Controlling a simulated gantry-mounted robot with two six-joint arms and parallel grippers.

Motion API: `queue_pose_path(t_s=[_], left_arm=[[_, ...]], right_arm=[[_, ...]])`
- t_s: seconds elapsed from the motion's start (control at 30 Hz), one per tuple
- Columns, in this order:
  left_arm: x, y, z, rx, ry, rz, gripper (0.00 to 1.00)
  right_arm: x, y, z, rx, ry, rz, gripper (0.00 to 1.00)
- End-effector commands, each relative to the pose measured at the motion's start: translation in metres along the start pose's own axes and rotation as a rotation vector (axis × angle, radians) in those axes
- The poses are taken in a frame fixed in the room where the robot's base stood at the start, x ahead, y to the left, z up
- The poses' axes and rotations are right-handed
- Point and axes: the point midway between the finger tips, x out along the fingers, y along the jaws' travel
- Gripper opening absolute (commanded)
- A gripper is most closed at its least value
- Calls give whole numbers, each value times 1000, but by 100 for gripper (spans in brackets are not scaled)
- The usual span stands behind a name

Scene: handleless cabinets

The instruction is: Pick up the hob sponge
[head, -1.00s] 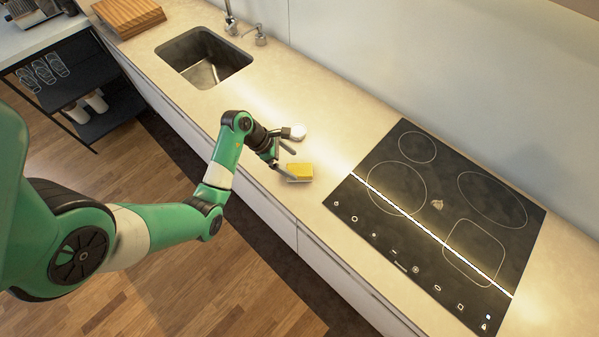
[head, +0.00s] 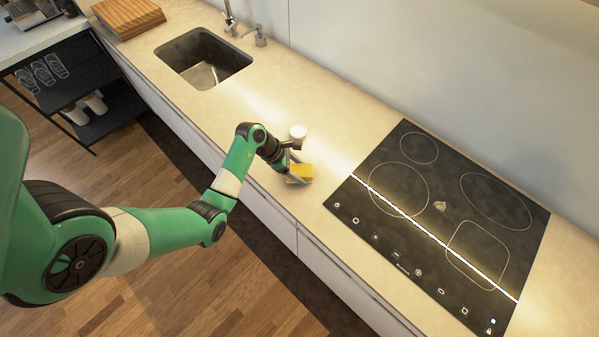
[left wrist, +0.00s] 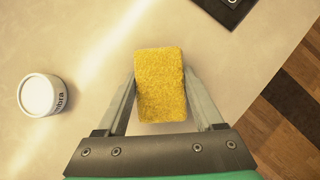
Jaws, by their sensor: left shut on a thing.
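The hob sponge (head: 301,171) is a yellow block on the beige counter, close to the counter's front edge and left of the hob. My left gripper (head: 291,170) is at the sponge and shut on it. In the left wrist view the sponge (left wrist: 160,85) sits between the two fingers (left wrist: 160,95), with one finger along each long side. In the head view the gripper hides part of the sponge. I cannot tell whether the sponge touches the counter. My right gripper is not in view.
A white round tub (head: 298,131) stands just behind the sponge; it also shows in the left wrist view (left wrist: 40,95). The black hob (head: 440,225) lies to the right. The sink (head: 204,58) is at the back left, with free counter between.

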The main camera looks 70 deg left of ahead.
Motion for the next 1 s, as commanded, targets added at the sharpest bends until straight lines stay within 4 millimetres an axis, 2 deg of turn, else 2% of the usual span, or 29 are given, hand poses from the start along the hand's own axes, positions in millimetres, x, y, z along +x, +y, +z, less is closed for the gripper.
queue_pose_path(t_s=[0.03,0.1,0.3,0.47,0.57,0.63,0.83,1.0], left_arm=[[0,0,0,0,0,0,17],[0,0,0,0,0,0,9],[-1,0,1,0,0,0,8],[-12,0,8,1,-1,1,8],[-27,1,18,1,-2,2,8],[-42,-6,21,1,-3,2,8],[-104,-42,25,0,-2,3,8],[-134,-79,6,-4,0,0,8]], right_arm=[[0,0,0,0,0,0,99],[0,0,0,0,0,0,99],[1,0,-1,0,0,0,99],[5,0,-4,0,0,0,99],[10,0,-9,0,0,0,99],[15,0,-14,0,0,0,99],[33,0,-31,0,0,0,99],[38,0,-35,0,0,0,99]])
